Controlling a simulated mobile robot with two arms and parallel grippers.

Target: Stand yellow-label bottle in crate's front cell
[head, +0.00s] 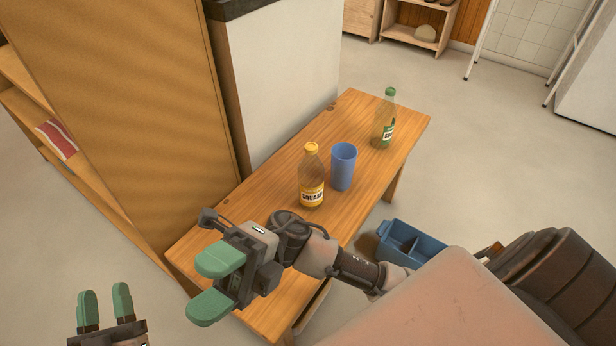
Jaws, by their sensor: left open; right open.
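The yellow-label bottle (311,186), with a yellow cap and a label reading SQUASH, stands upright on the wooden bench (270,188). The blue crate (423,246) sits low beside the bench's right side. A divider splits it into cells; my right arm and body hide part of it, and I see no bottle in the visible part. My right gripper (214,283) is open and empty over the bench's near end, left of and nearer than the bottle. My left gripper (104,294) is open and empty at the bottom left, over the floor.
A blue cup (344,168) stands close to the right of the yellow-label bottle. A green bottle (385,120) stands at the bench's far end. A tall wooden cabinet (120,80) and a white unit (283,80) border the bench's left side.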

